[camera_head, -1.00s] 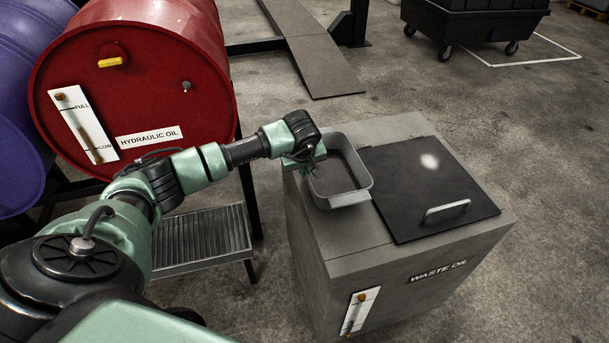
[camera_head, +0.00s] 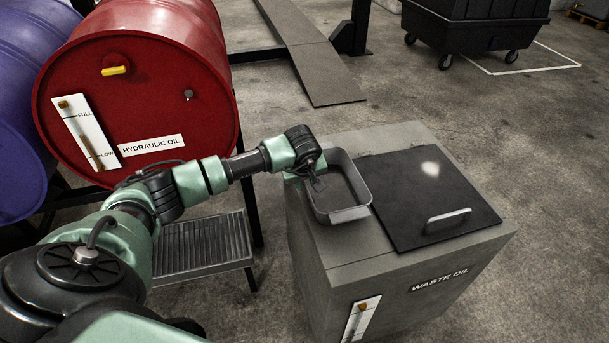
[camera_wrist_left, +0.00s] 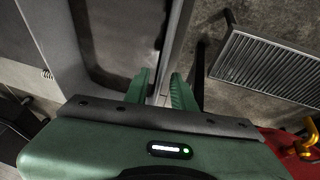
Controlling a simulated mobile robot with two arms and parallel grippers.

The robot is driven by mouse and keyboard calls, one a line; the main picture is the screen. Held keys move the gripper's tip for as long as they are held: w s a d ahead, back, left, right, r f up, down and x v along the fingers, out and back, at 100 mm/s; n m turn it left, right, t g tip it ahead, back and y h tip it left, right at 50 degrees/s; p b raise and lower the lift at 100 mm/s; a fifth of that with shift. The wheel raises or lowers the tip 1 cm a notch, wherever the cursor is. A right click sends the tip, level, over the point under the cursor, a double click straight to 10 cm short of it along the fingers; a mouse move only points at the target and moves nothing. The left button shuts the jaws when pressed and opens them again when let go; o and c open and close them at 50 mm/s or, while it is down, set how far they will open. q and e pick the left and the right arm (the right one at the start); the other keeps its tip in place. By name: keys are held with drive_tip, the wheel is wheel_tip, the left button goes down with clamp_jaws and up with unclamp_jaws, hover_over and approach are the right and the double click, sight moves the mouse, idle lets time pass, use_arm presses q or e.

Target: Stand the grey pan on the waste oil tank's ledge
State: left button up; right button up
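The grey pan (camera_head: 350,214), a shallow rectangular tray, sits upright on the left part of the waste oil tank's top, the ledge (camera_head: 363,243) beside the black lid. My left gripper (camera_head: 318,180) is at the pan's left wall, with one finger on the inner side of the pan. In the left wrist view my left gripper (camera_wrist_left: 160,88) has its green fingers apart, on either side of the pan's wall, with a gap showing between them. The pan's inside (camera_wrist_left: 120,35) also shows there. My right gripper is not in view.
The tank's black lid (camera_head: 410,190) with a handle lies right of the pan. A red hydraulic oil drum (camera_head: 150,110) and a slatted metal tray (camera_head: 205,245) stand to the left. Grey floor is open behind the tank.

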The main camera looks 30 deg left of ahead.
use_arm(q)
drive_tip(key=v, duration=1)
drive_tip(key=shift+b, duration=0.4)
drive_tip(key=shift+d, duration=0.1)
